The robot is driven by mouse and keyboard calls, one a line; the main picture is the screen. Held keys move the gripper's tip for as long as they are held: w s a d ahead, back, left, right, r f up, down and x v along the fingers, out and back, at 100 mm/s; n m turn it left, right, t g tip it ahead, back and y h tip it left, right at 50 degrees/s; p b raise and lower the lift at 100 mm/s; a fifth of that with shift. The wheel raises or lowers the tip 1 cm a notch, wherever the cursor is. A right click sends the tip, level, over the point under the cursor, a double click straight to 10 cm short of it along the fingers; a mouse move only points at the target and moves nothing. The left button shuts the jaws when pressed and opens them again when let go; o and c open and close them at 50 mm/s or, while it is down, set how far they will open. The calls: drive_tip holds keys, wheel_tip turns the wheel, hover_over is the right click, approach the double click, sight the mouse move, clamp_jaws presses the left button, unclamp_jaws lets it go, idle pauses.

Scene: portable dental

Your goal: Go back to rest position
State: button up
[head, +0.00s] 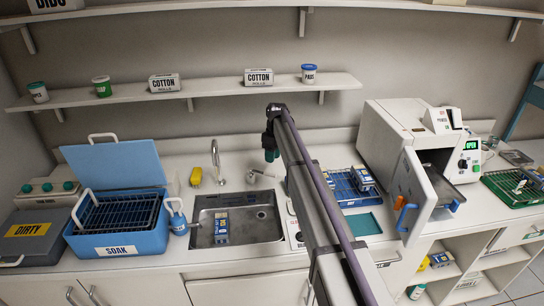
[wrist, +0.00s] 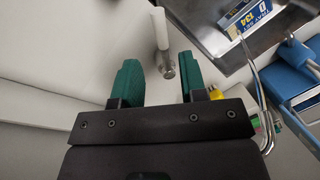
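My gripper (head: 270,148) hangs in the air in front of the back wall, above the back edge of the sink, with my arm reaching back from the lower right of the head view. In the wrist view its two green fingers (wrist: 163,84) stand apart with nothing between them, so it is open and empty. The fingers touch nothing that I can see. A white cylindrical spout (wrist: 160,40) shows beyond the gap between them.
The sink (head: 274,234) holds a blue labelled cassette (head: 221,227). A blue soak tub (head: 118,242) stands left with its lid raised. The steriliser (head: 385,137) at right has its door (head: 411,200) open. A wall shelf (head: 200,89) carries cotton boxes and pots.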

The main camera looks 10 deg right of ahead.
drive_tip(key=shift+f, duration=0.1)
drive_tip(key=s+d+m, duration=0.1)
drive_tip(key=s+m, duration=0.2)
drive_tip(key=s, duration=1.1)
drive_tip(key=s+d+m+t, duration=0.1)
drive_tip(key=s+m, duration=0.3)
drive_tip(key=s, duration=1.1)
drive_tip(key=s+d+m+h, duration=0.1)
drive_tip(key=s+d+m, duration=0.2)
drive_tip(key=s, duration=1.1)
drive_tip(key=shift+s+f+m+t, duration=0.15)
drive_tip(key=shift+s+m+t, duration=0.25)
drive_tip(key=shift+m, duration=0.1)
